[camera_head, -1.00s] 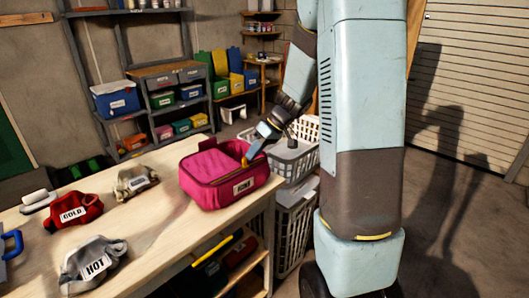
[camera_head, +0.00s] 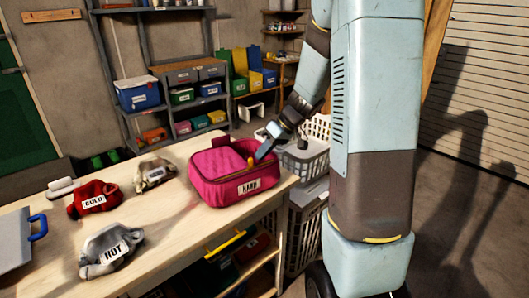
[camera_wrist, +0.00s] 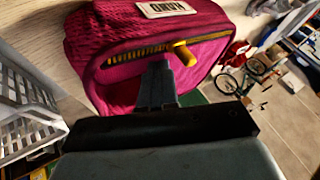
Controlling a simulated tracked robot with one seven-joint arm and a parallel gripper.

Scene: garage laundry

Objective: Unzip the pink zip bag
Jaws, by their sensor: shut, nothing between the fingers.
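The pink zip bag (camera_head: 225,190) stands on the wooden table near its right end, with a white label on its front. In the wrist view the bag (camera_wrist: 120,85) fills the upper middle. A row of gold zip teeth (camera_wrist: 130,55) runs along it to a yellow zip pull (camera_wrist: 184,53). The pull (camera_head: 250,161) also shows near the bag's right end in the head view. My gripper (camera_head: 261,154) reaches down to the bag's right end. In the wrist view its fingertips (camera_wrist: 158,68) are shut and empty, just beside the pull. I cannot tell whether they touch the bag.
On the table (camera_head: 170,220) lie a red cloth marked COLD (camera_head: 95,198), a grey cloth marked HOT (camera_head: 110,250) and a beige cloth (camera_head: 154,174). A laundry basket (camera_head: 305,160) stands behind the table's right end. Shelves with bins (camera_head: 138,93) line the wall.

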